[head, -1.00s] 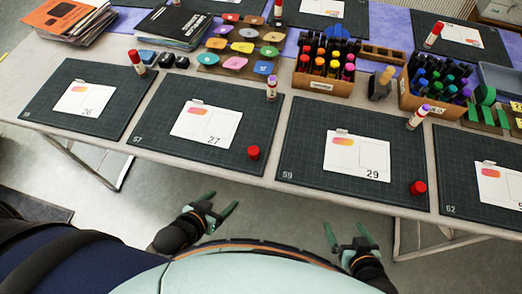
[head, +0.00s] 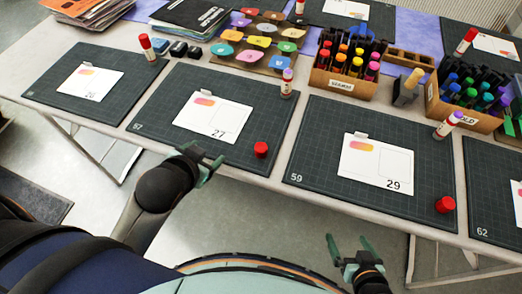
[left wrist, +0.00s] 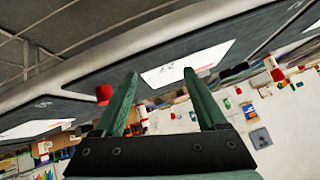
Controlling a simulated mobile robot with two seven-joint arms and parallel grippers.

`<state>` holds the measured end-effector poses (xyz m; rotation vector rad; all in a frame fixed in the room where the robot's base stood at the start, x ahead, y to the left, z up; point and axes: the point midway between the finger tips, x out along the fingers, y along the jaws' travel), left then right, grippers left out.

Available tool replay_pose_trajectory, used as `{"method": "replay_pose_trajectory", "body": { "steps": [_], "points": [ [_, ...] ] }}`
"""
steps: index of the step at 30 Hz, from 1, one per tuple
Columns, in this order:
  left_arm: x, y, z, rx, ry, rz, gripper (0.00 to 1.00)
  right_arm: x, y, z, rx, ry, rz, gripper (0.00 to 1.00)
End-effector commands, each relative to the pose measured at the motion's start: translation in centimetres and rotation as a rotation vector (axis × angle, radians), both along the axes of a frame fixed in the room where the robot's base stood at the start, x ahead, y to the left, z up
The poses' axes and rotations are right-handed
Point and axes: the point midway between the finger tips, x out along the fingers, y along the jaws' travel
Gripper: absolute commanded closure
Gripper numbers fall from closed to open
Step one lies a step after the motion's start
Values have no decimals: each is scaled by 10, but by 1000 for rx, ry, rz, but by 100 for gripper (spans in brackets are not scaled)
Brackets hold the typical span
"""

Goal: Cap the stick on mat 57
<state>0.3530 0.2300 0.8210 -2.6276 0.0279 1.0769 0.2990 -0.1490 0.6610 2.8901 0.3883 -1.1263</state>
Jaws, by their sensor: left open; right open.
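Mat 57 (head: 165,117) is the dark cutting mat under card 27 (head: 212,117). My left gripper (head: 207,160) is open and empty by the mat's front edge, left of the cap. In the left wrist view its open fingers (left wrist: 165,105) have nothing between them; a red cap (left wrist: 104,94) shows beside them. My right gripper (head: 350,246) is open and empty, in front of the table.
Mat 59 (head: 320,165), to the right, has its own uncapped stick (head: 446,125) and red cap (head: 445,204). A capped stick (head: 147,47) stands on the mat to the left. A marker box (head: 343,85) and a tray of coloured pieces (head: 240,60) stand behind.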

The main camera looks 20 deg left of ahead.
Motion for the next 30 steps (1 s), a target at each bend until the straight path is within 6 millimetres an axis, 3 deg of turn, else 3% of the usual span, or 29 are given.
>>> {"method": "replay_pose_trajectory", "body": {
  "steps": [5,9,14,18,22,26,30],
  "points": [
    [51,-1,64,104,-303,-60,26,1,0,2,0,-3,2,0],
    [84,-15,134,214,-602,-150,26,0,0,2,-1,-3,3,0],
    [95,-49,217,357,-954,-302,26,0,0,1,-2,-2,3,0],
    [83,-91,276,496,-1237,-472,26,-2,0,-1,-2,2,3,0],
    [57,-134,310,635,-1470,-664,26,-3,0,-2,-4,5,4,0],
    [25,-177,321,789,-1661,-891,26,-3,0,-3,-4,6,4,0],
    [-7,-215,306,971,-1808,-1175,26,-3,0,-3,-4,6,4,0]
  ]
}}
